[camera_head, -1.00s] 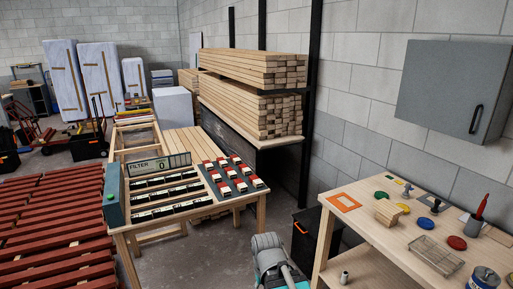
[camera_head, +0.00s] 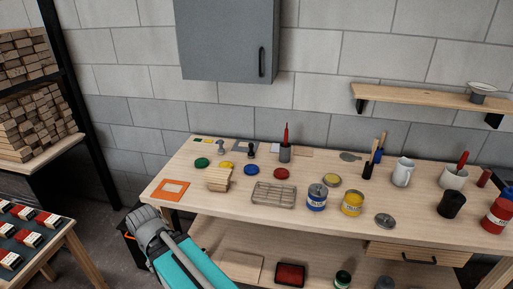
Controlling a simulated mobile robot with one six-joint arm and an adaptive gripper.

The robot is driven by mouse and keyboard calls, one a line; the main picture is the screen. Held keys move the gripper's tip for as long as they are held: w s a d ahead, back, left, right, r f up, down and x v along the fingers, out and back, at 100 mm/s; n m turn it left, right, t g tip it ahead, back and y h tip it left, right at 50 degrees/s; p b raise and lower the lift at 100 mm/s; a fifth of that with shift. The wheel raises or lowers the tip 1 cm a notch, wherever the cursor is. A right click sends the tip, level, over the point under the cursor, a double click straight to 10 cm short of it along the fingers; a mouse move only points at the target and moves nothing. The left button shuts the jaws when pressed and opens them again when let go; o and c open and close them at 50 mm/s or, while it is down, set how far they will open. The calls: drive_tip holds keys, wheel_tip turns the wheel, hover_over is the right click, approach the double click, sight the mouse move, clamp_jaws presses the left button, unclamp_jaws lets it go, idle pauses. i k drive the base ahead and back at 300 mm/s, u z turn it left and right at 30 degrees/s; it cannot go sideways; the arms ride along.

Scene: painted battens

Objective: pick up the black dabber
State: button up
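A small black upright piece with a knob-like top, which looks like the black dabber (camera_head: 251,150), stands near the back of the workbench (camera_head: 330,222), left of its middle. A similar grey piece (camera_head: 221,148) stands just to its left. A grey square plate (camera_head: 240,146) lies flat by the two. My grey and teal arm shows at the bottom left, in front of the bench and well apart from the dabber. My gripper's fingers cannot be seen.
Near the dabber are a blue disc (camera_head: 251,169), a red disc (camera_head: 282,173), a grey holder with a red-handled tool (camera_head: 285,152) and a wire rack (camera_head: 274,194). Paint cans (camera_head: 317,198) and cups stand to the right. A grey wall cabinet (camera_head: 228,40) hangs above.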

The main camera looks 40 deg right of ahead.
sight(251, 155)
drive_tip(key=z, duration=0.3)
drive_tip(key=i, duration=0.6)
drive_tip(key=z, duration=0.75)
drive_tip(key=i, duration=0.75)
drive_tip(key=z, duration=0.4)
drive_tip(key=k, duration=0.9)
drive_tip(key=z, duration=0.15)
drive_tip(key=i, duration=0.35)
